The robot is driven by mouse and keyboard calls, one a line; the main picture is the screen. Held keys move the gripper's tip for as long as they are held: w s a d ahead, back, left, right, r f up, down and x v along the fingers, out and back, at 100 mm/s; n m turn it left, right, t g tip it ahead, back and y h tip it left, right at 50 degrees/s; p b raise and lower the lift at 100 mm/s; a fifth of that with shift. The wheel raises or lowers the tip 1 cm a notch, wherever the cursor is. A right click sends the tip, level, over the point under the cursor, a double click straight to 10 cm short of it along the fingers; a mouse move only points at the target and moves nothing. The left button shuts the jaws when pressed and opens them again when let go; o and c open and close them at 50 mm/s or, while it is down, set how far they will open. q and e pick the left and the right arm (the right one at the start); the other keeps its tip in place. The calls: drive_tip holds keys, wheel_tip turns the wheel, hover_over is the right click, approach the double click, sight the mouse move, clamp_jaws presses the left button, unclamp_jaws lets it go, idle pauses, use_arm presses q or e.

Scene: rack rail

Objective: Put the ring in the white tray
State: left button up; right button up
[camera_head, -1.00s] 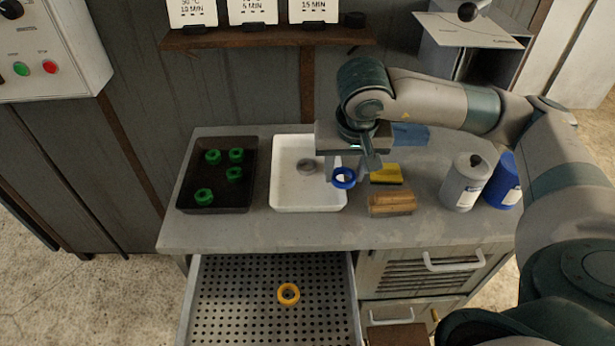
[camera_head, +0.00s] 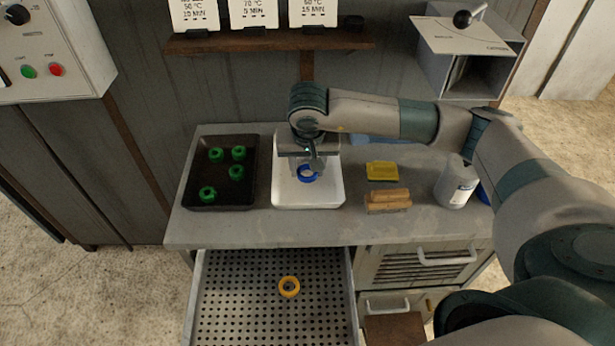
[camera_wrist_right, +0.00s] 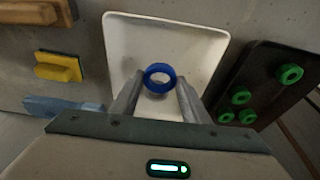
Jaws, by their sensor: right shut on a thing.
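The blue ring (camera_head: 308,179) is held between the fingertips of my right gripper (camera_head: 308,168). The gripper is shut on it, above the white tray (camera_head: 332,196). In the right wrist view, the ring (camera_wrist_right: 160,67) sits between the two fingers, with the tray floor (camera_wrist_right: 125,40) behind it. A greyish shape shows through and just below the ring there. The gap between the ring and the tray floor is hard to judge. My left gripper is not in view.
A dark tray (camera_head: 190,195) with several green rings stands left of the white tray. A yellow block (camera_head: 382,171), a wooden brush-like block (camera_head: 388,201) and a bottle (camera_head: 457,184) stand to the right. A yellow ring (camera_head: 289,287) lies in the open perforated drawer (camera_head: 235,310) below.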

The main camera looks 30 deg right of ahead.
sight(307, 185)
drive_tip(key=shift+f+p, duration=1)
drive_tip(key=shift+f, duration=1)
drive_tip(key=shift+f, duration=0.2)
drive_tip(key=o, duration=1.1)
drive_tip(key=shift+c, duration=0.2)
drive_tip(key=shift+r, duration=0.1)
